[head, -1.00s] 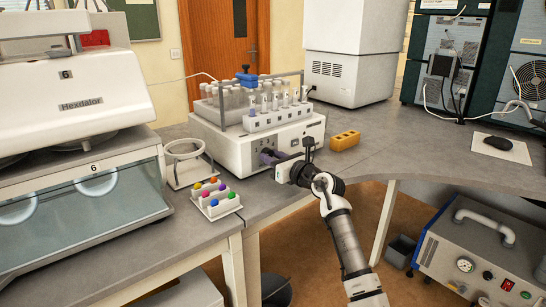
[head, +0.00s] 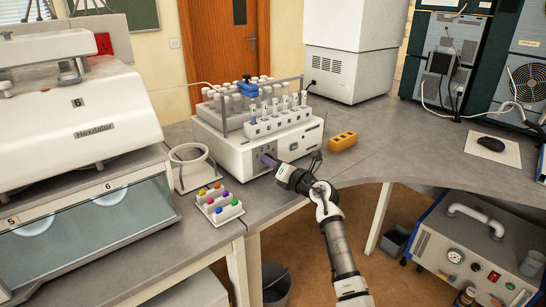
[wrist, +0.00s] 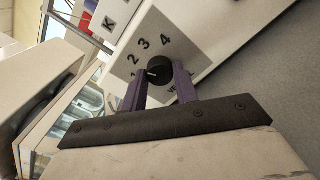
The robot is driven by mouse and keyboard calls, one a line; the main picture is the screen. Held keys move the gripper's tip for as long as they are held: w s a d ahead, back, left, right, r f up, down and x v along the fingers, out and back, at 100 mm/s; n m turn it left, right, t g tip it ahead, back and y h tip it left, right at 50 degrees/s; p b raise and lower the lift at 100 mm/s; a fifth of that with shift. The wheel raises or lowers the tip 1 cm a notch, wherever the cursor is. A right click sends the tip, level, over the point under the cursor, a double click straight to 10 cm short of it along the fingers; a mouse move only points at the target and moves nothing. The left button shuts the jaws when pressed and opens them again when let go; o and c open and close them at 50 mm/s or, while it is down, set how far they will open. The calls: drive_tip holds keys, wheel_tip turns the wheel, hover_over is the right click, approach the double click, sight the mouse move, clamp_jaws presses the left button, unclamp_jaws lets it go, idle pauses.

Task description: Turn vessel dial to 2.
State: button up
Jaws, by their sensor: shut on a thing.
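The vessel dial is a black round knob (wrist: 160,66) on a pale plate marked 1, 2, 3 and 4 in the wrist view. A small white mark on its left side faces about the 1. My gripper (wrist: 161,77) is shut on the knob, a purple finger on each side. In the head view, my gripper (head: 269,161) reaches the front of the white machine (head: 237,159), and its fingers hide most of the knob.
The white machine carries a rack of white-capped vials (head: 275,126).

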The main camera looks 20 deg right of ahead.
idle(0.4)
drive_tip(key=o, duration=1)
drive_tip(key=shift+c, duration=0.2)
drive_tip(key=shift+s, duration=0.1)
drive_tip(key=b+v, duration=0.3)
drive_tip(key=v, duration=1)
drive_tip(key=shift+s, duration=0.3)
drive_tip(key=shift+d, duration=0.1)
